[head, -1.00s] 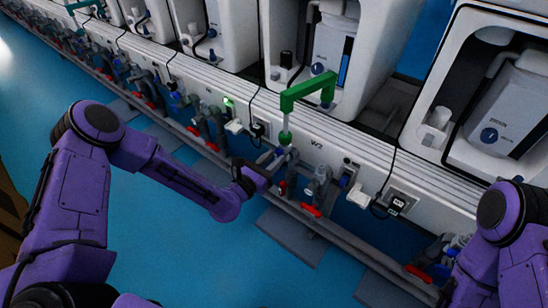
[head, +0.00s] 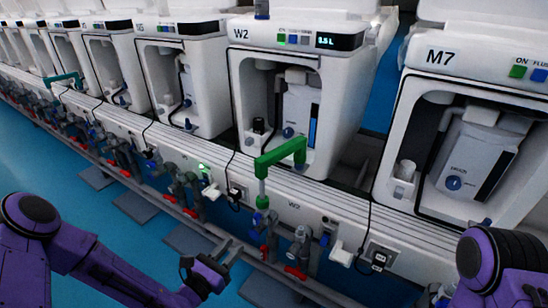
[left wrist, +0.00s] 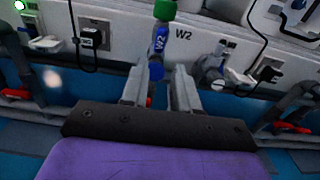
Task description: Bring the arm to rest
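My purple left arm comes in from the left in the head view. Its gripper (head: 232,252) is open and empty, in front of the test line and a little below the green W2 pipe (head: 280,155). In the left wrist view the two grey fingers (left wrist: 160,88) stand apart. A blue W2-labelled fitting (left wrist: 158,42) with a green top shows beyond and between them, with nothing visibly gripped. My right arm (head: 500,265) shows only as a purple part at the lower right; its gripper is out of view.
The white W2 unit (head: 330,40) and M7 unit (head: 440,58) stand behind a white rail. Valves with red handles (head: 296,272) and grey pipes run along its front. Black cables and plugs (head: 378,258) hang there. Blue floor (head: 140,235) is open in front on the left.

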